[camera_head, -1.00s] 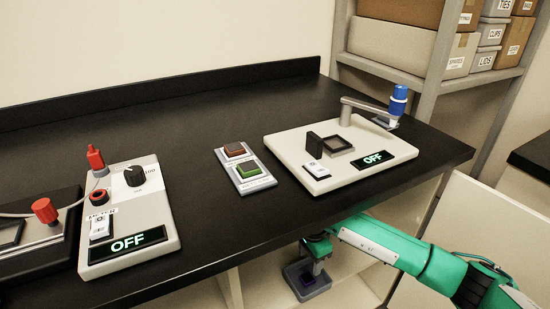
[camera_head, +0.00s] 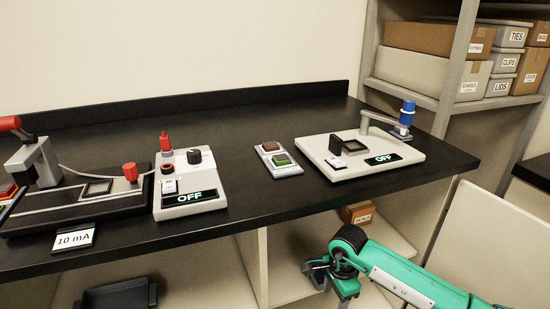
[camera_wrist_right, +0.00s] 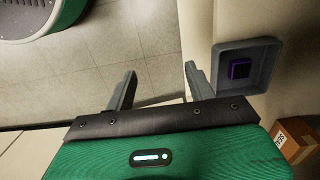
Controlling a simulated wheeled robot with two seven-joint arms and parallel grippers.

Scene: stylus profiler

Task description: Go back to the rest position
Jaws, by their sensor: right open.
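My right gripper (camera_head: 333,283) is at the end of the green arm in the head view, below the bench front and in front of the open shelf space. In the right wrist view my right gripper (camera_wrist_right: 160,88) has its two fingers spread wide, with nothing between them. A grey tray (camera_wrist_right: 262,52) with a dark purple block (camera_wrist_right: 240,68) in it lies just right of the fingers in the wrist view, apart from them. My left gripper is in neither view.
The black bench (camera_head: 250,215) carries a profiler (camera_head: 320,142) reading OFF, a red and green button box (camera_head: 285,172), a control box (camera_head: 170,212) reading OFF and a probe fixture (camera_head: 135,197). A small cardboard box (camera_head: 357,213) sits below the bench.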

